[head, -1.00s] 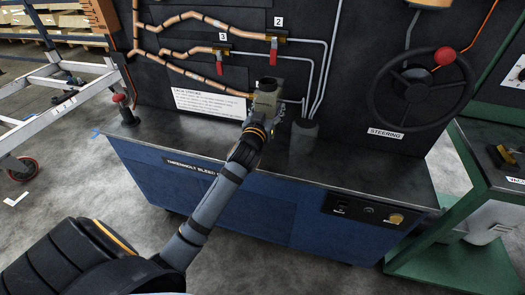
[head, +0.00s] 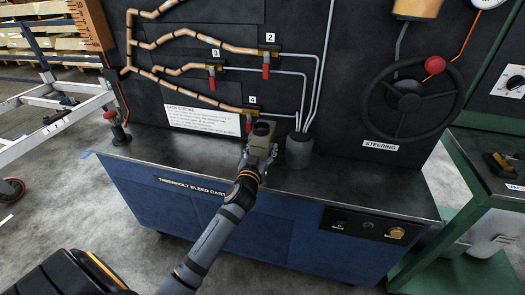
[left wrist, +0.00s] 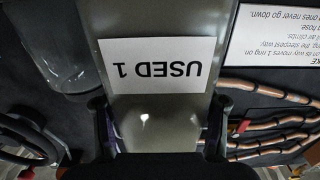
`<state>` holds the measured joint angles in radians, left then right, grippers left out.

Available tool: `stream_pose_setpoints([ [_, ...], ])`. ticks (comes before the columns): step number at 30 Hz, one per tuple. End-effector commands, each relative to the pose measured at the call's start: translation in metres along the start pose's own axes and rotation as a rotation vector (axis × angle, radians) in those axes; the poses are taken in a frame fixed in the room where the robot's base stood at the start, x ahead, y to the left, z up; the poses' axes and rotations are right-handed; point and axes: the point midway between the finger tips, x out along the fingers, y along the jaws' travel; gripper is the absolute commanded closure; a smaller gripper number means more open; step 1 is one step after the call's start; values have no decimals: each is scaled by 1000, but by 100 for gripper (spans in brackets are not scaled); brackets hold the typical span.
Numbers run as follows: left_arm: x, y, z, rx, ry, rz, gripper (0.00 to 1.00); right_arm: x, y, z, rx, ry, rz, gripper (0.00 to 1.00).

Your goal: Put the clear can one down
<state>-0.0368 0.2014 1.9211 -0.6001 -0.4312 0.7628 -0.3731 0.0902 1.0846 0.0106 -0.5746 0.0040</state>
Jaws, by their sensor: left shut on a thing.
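My left gripper (head: 257,163) is shut on an olive-grey can (head: 262,134) with a dark round opening on top. In the left wrist view this can (left wrist: 160,110) has a white label reading "USED 1", upside down in that picture. My right gripper is not in view.
A steering wheel (head: 410,102) juts from the panel at right. A red-topped post (head: 116,125) stands at the cart's left end. The cart top right of the see-through can is clear.

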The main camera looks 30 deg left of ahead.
Motion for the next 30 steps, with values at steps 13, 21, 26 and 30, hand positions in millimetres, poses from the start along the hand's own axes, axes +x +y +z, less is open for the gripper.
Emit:
stream_pose_setpoints([
  [13,0,0,1,0,-1,0,17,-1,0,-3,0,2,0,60],
  [21,0,0,1,0,0,0,15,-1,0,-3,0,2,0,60],
  [26,-6,0,0,0,-2,0,15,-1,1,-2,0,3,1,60],
  [30,-36,0,1,2,-3,1,15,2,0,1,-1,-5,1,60],
])
